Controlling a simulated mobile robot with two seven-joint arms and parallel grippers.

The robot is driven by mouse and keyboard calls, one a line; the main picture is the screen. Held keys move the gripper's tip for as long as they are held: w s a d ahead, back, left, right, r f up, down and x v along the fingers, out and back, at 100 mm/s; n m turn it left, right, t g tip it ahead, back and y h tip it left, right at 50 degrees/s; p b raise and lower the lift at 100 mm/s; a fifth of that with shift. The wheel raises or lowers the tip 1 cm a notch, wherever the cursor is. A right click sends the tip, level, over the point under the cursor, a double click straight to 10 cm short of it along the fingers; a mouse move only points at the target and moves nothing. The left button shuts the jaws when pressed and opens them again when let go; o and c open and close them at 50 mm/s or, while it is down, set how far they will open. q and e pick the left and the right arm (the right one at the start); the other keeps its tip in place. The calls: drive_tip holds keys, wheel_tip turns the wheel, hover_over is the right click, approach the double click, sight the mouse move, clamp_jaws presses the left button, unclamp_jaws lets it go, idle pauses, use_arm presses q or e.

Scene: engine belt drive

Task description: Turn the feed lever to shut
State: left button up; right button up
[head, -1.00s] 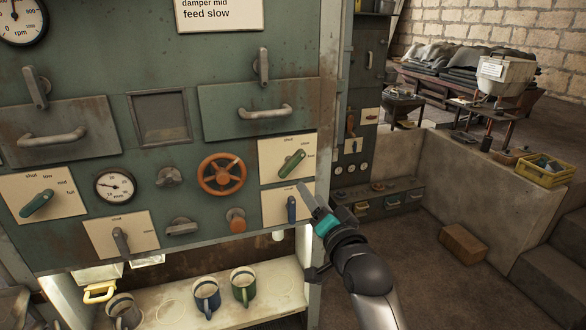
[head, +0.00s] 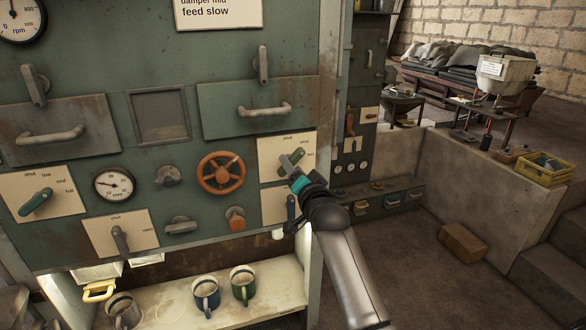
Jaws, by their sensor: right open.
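The green-handled lever (head: 298,155) sits on the upper right cream plate (head: 268,148) of the panel, which is marked shut and slow. Its handle slants up to the right, away from the shut mark. My right gripper (head: 288,162) is open in front of this lever, its fingers covering part of the handle. I cannot tell whether they touch it. My left gripper is not in view.
An orange handwheel (head: 221,173) is close on the left. Mugs, including a green one (head: 243,285), stand on the shelf below. Open floor lies to the right.

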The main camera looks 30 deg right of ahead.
drive_tip(key=shift+c, duration=0.2)
clamp_jaws()
idle(0.4)
